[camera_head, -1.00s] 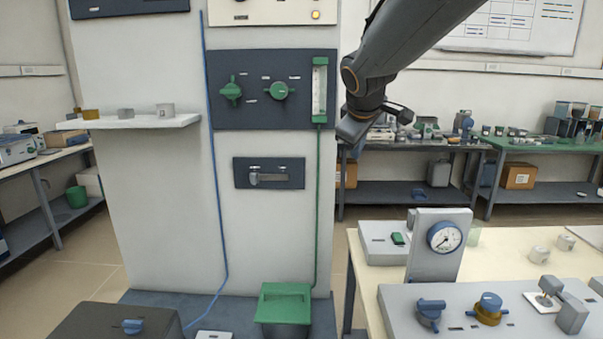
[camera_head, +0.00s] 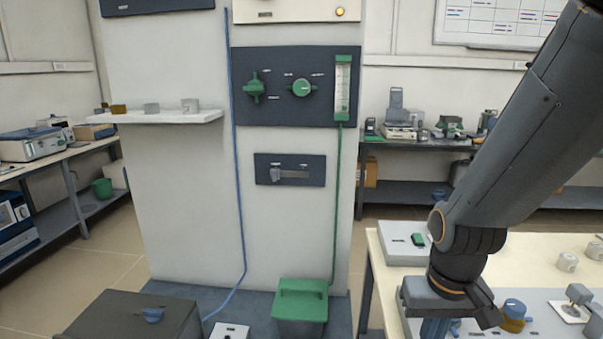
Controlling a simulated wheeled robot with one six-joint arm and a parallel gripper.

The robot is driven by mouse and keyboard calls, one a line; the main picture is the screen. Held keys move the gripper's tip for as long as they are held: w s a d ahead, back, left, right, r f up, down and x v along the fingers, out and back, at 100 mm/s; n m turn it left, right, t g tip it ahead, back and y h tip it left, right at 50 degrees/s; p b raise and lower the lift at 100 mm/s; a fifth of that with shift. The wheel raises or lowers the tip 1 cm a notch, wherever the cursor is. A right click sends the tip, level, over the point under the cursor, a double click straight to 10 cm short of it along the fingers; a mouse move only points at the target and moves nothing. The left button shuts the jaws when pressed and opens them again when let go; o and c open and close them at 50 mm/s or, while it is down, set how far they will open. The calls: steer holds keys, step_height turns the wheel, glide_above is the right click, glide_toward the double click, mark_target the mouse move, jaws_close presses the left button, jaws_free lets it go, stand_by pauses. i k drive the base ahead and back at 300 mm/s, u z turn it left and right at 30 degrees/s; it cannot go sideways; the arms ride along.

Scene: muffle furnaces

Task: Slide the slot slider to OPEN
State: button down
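The slot slider (camera_head: 275,173) is a small grey knob at the left end of a horizontal slot. It sits in a small dark panel (camera_head: 316,171) on the front of the tall white column. Small labels above the slot are too small to read. My gripper (camera_head: 447,305) is at the lower right, pointing down over the equipment on the cream bench, well to the right of and below the slider panel. It is apart from the slider. Its fingertips are not clear, so I cannot tell whether it is open or shut.
Above the slider is a dark panel with green knobs (camera_head: 302,88) and a flow tube (camera_head: 342,88). A white shelf (camera_head: 168,117) juts out left. A green box (camera_head: 301,302) and dark box (camera_head: 130,318) stand below. The cream bench (camera_head: 540,247) is at right.

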mark_target(275, 173)
steer(key=k, duration=1)
steer(key=u, duration=2)
steer(key=i, duration=1.5)
steer(key=z, duration=2.05)
